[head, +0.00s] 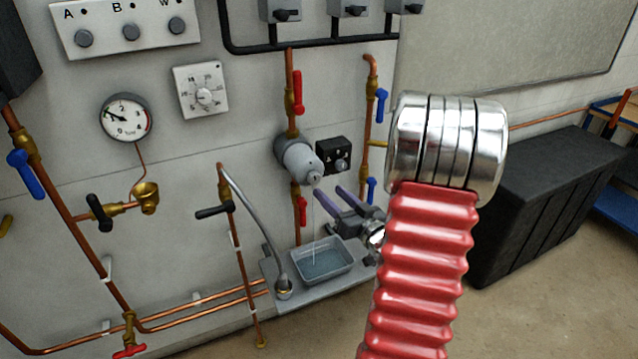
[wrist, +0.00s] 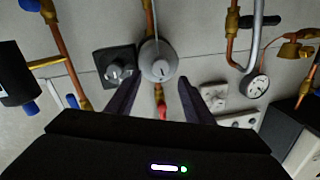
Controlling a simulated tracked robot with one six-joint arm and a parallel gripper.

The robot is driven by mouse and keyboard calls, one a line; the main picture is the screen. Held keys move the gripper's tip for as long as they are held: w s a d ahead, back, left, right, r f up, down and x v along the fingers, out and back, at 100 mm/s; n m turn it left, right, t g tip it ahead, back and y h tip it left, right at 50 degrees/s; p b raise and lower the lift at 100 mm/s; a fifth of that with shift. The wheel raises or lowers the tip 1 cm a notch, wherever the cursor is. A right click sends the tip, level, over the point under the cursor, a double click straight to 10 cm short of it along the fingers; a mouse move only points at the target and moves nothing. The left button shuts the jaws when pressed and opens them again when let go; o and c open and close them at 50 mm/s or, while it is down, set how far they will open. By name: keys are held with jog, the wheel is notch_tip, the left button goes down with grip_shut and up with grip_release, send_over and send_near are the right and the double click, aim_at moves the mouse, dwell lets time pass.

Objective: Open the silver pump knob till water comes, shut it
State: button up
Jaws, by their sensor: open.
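The grey round pump (head: 297,157) sits on the copper pipe on the wall, with a small silver knob (head: 313,177) at the centre of its front face. The wrist view shows the pump (wrist: 150,50) and the knob (wrist: 160,68) facing me, just beyond and between the fingertips. My gripper (head: 334,191) is open and empty, its two purple fingers pointing up toward the pump, apart from the knob. In the wrist view my gripper (wrist: 158,81) straddles the knob's line. A grey tray (head: 345,272) with water stands below; a faint pale streak shows in it, possibly water.
A black box with a grey dial (head: 335,156) is close to the pump's right. Red lever valves (head: 297,92) (head: 302,210) sit above and below the pump. A curved grey spout (head: 255,213) stands left of the tray. A black chest (head: 550,195) is at the right.

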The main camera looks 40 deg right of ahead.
aim_at(316, 180)
jog(key=w, duration=0.4)
jog(key=w+d, duration=0.1)
jog(key=w, duration=0.2)
jog(key=shift+d, duration=0.1)
jog(key=shift+c, duration=0.6)
jog(key=c, duration=0.9)
